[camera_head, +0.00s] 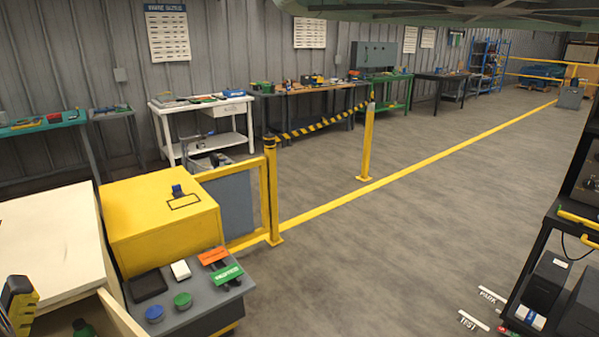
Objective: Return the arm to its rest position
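My gripper and arm do not show clearly anywhere in the head view, so I cannot see the arm's pose or whether the gripper holds anything. At the lower left edge a black and yellow object (19,303) is cut off by the frame, and I cannot tell what it is. Near it stands a yellow box (158,222) with a small blue item (178,190) on top. In front of it is a grey panel (205,301) with a blue knob, a green knob, and orange and green labels.
A cream cabinet (52,246) stands at the left. A yellow rail (270,190) and post (367,143) border the floor line. A dark shelf rack (545,235) is at the right. Benches line the back wall. A large greenish structure (480,14) hangs overhead. The middle floor is clear.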

